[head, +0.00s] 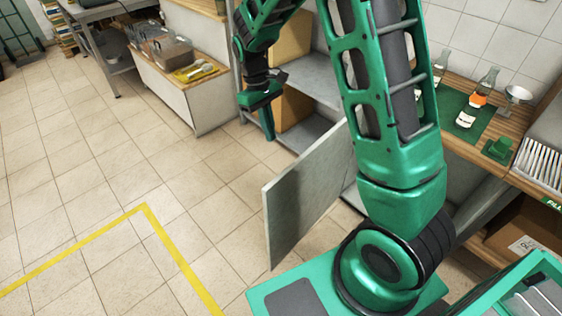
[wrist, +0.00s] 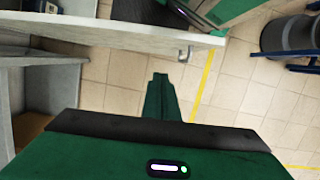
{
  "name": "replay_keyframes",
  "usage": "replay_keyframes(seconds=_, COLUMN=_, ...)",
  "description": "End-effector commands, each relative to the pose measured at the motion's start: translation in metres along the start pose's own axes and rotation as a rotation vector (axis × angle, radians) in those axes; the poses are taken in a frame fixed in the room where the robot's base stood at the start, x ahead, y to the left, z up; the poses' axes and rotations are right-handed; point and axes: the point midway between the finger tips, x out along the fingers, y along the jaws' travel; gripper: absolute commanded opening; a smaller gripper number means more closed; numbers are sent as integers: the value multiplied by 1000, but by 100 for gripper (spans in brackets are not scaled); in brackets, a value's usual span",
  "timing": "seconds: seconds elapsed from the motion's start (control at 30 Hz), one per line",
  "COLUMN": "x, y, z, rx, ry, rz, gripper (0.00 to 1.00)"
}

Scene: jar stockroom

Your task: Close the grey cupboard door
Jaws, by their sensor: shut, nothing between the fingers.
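The grey cupboard door (head: 305,195) stands open, jutting out over the floor from the cupboard. In the wrist view the door (wrist: 120,35) crosses the top as a pale slab, with a small metal handle (wrist: 185,54) near its free end. The grey cupboard (head: 310,80) is open, its shelf and inside showing; its inside also shows at the left of the wrist view (wrist: 55,85). My gripper (head: 268,130) is shut and empty, pointing down beyond the door in front of the cupboard. In the wrist view its fingers (wrist: 161,82) appear apart from the door.
A wooden counter (head: 463,92) with bottles and a green mat (head: 455,115) runs along the right. A low white cabinet (head: 185,95) stands left of the cupboard. The tiled floor (head: 110,180) on the left is clear, with a yellow line (head: 170,245) across it.

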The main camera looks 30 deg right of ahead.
Motion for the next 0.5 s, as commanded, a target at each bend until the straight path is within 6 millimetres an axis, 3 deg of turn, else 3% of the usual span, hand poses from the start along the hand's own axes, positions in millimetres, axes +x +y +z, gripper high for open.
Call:
replay_keyframes(seconds=0.27, x=28, y=-2, z=-3, rx=-10, ry=-4, rz=0, gripper=0)
replay_keyframes(seconds=0.5, x=72, y=-2, z=-2, rx=-9, ry=-6, rz=0, gripper=0)
